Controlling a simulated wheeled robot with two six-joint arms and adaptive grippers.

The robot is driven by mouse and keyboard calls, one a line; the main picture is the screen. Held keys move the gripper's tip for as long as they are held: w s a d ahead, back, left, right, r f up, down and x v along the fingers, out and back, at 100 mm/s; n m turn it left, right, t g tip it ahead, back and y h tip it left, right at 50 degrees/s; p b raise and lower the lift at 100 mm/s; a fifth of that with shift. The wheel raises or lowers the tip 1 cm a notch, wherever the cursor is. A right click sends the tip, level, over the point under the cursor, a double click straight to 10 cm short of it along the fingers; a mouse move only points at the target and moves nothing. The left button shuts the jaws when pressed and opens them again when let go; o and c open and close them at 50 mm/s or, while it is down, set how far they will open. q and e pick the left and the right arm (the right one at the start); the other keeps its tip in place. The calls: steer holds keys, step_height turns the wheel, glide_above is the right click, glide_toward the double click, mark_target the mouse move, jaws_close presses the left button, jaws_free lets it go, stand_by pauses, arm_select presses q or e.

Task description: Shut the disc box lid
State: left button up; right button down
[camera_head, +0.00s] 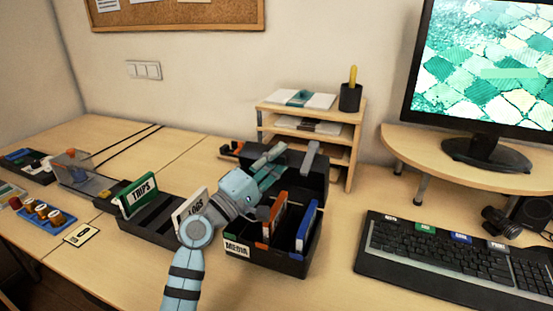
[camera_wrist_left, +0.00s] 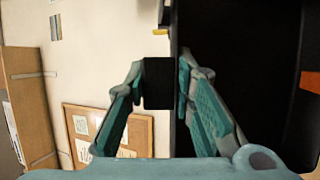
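The black disc box (camera_head: 262,258), labelled MEDIA, stands on the desk with an orange case (camera_head: 274,218) and a blue case (camera_head: 306,228) upright inside. Its dark lid (camera_head: 300,178) stands open behind it and fills the right of the left wrist view (camera_wrist_left: 245,60). My left gripper (camera_head: 268,168) reaches over the box to the lid. In the left wrist view its teal fingers (camera_wrist_left: 160,83) are drawn in on both sides of a black tab (camera_wrist_left: 158,95) at the lid's edge, seemingly touching it. My right gripper is not in view.
A black rack with a green TRIPS case (camera_head: 138,195) and a white LOGS case (camera_head: 189,208) stands left of the box. A wooden shelf (camera_head: 355,140) is behind the lid. A keyboard (camera_head: 440,262) lies at right, with clear desk between it and the box.

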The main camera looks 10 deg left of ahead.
arm_select(q)
steer(key=o, duration=0.4)
steer(key=shift+s+r, duration=0.1)
steer(key=v, duration=1.2)
steer(key=shift+c, duration=0.2)
